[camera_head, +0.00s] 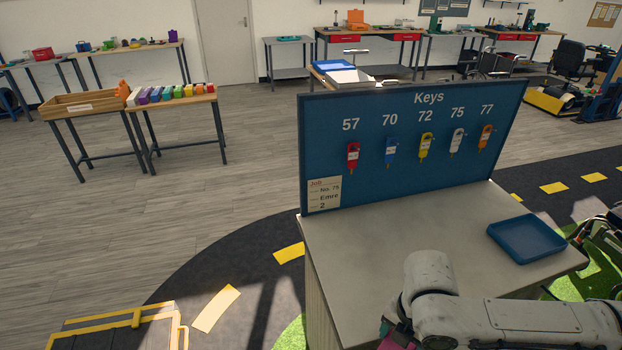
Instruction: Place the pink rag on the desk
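A desk (385,255) with a pale top stands in front of me, with a blue key board along its back edge. My arm reaches in from the lower right, in front of the desk. My gripper (386,328) is at the bottom edge of the picture, mostly hidden by the arm and cut off. A small bit of pink cloth (395,344), likely the pink rag, shows just below my gripper. Most of it is out of view, and I cannot tell whether the fingers close on it.
A blue tray (526,238) sits on the desk's right side; the left and middle top is bare. The key board (410,145) carries several coloured key tags. A yellow-edged case (120,328) is on the floor at lower left. Work tables line the back.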

